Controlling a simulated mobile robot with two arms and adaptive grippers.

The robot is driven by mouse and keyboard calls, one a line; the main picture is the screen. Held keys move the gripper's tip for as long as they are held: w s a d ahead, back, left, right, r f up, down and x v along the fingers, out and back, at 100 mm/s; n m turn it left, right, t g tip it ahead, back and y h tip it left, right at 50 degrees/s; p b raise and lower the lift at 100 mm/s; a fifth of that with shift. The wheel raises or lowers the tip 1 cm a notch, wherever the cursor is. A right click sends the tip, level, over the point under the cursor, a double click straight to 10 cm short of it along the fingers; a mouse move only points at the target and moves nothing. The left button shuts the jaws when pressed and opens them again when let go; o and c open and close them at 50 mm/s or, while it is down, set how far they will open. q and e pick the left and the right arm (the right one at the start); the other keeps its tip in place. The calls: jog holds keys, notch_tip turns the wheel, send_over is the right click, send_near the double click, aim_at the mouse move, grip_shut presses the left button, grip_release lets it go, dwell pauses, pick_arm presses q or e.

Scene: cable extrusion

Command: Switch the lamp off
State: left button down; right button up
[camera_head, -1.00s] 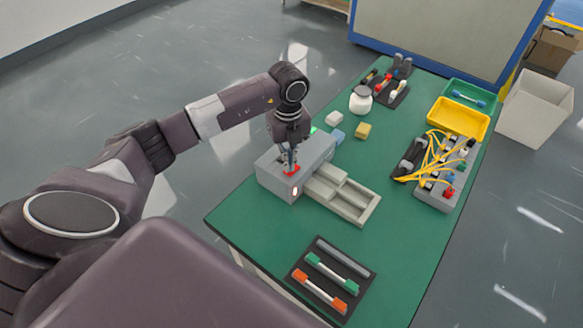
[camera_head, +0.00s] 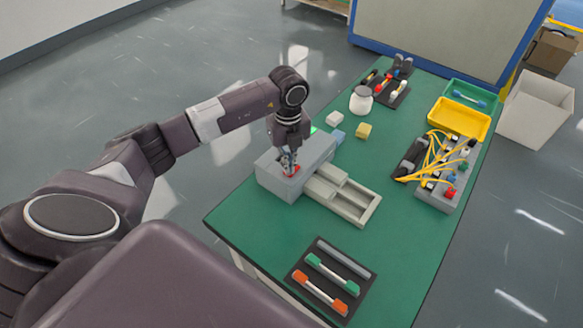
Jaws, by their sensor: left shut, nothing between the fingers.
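A grey box (camera_head: 270,181) stands on the green table with a red button (camera_head: 294,172) on its top. My left gripper (camera_head: 289,168) points straight down at the red button, shut and empty, its fingertips at the button or just over it; I cannot tell if they touch. The gripper partly hides the button. No glow shows on the front face of the box. A small green light (camera_head: 313,130) shows behind the box. My right gripper is not in view.
A light grey slide tray (camera_head: 352,213) extends right from the box. A black mat (camera_head: 329,290) with coloured rods lies at the front. A white jar (camera_head: 361,99), a yellow bin (camera_head: 459,121) and a cable block (camera_head: 435,195) stand further right.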

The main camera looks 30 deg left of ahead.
pick_arm(q)
jog(key=shift+r, duration=0.1)
jog(key=shift+r+p, duration=2.6)
jog(key=shift+r, duration=0.8)
jog(key=shift+f, duration=0.1)
